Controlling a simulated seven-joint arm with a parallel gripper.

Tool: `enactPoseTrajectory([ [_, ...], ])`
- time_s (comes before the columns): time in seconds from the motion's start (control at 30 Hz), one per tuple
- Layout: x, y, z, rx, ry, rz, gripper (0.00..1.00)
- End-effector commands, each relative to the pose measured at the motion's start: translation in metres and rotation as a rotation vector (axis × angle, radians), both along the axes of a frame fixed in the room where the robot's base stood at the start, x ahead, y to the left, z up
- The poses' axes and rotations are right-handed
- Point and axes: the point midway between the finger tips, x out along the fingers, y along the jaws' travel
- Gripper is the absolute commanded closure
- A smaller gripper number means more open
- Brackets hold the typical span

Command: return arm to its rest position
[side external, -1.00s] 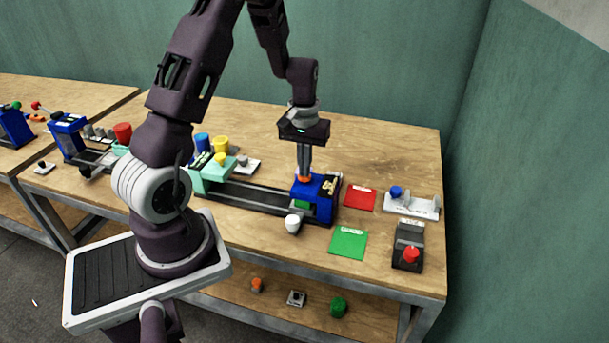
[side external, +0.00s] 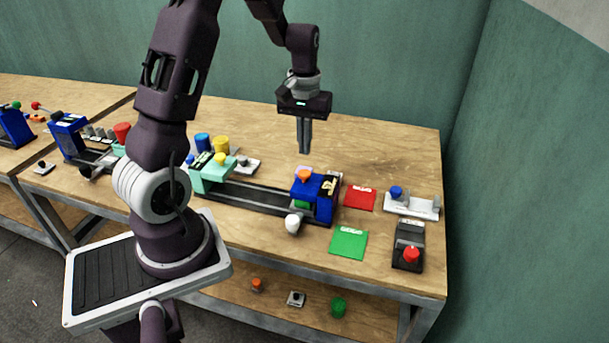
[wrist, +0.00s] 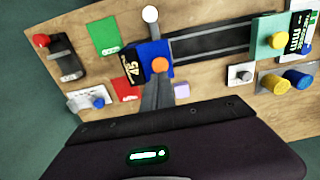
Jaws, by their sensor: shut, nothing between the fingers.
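My gripper (side external: 304,150) is shut and empty. It points down and hangs in the air above the blue press (side external: 316,190), clear of it. In the wrist view the shut fingers (wrist: 158,88) appear just below the orange knob (wrist: 160,65) on top of the blue press (wrist: 150,51). The orange knob also shows in the side view (side external: 304,175). A green block (side external: 301,204) shows partly inside the press; the rest of it is hidden.
A red mat (side external: 360,197), a green mat (side external: 349,243), a red-button box (side external: 409,247) and a grey fixture with a blue knob (side external: 412,204) lie right of the press. A teal station (side external: 211,175) stands left. The wooden table (side external: 375,145) behind is mostly clear.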

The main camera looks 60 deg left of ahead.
Motion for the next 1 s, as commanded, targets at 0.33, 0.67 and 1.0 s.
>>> enactPoseTrajectory([
  [0.33, 0.0, -0.001, 0.005, -0.001, -0.001, -0.003, 1.0],
  [0.67, -0.061, -0.137, 0.135, 0.057, -0.254, -0.402, 1.0],
  [1.0, -0.176, -0.205, 0.16, 0.188, -0.458, -0.762, 1.0],
])
